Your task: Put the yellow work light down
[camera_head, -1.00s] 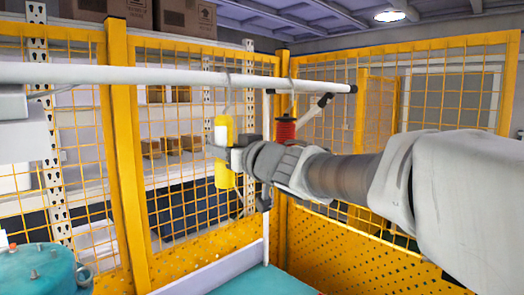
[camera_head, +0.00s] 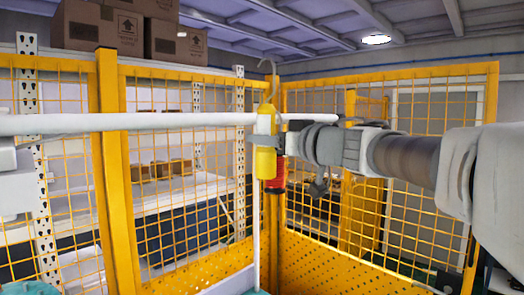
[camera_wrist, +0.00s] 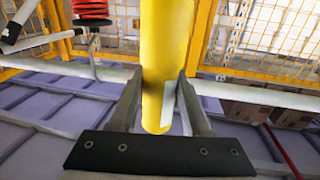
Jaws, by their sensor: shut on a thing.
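The yellow work light (camera_head: 265,148) is upright in my gripper (camera_head: 268,145), in front of the white horizontal rail. Its grey hook (camera_head: 268,72) stands up above the rail's height, apparently free of it. In the wrist view the yellow body of the work light (camera_wrist: 163,55) lies between the two fingers of my gripper (camera_wrist: 160,90), which are shut on it. The white rail (camera_head: 150,121) runs across from the left and passes behind the light.
A red coil (camera_head: 277,176) hangs just behind the light; it shows in the wrist view (camera_wrist: 90,9). Yellow mesh fencing (camera_head: 170,80) encloses the area. A white shelf (camera_head: 190,195) stands behind the fence. A teal object (camera_head: 30,288) is at the lower left.

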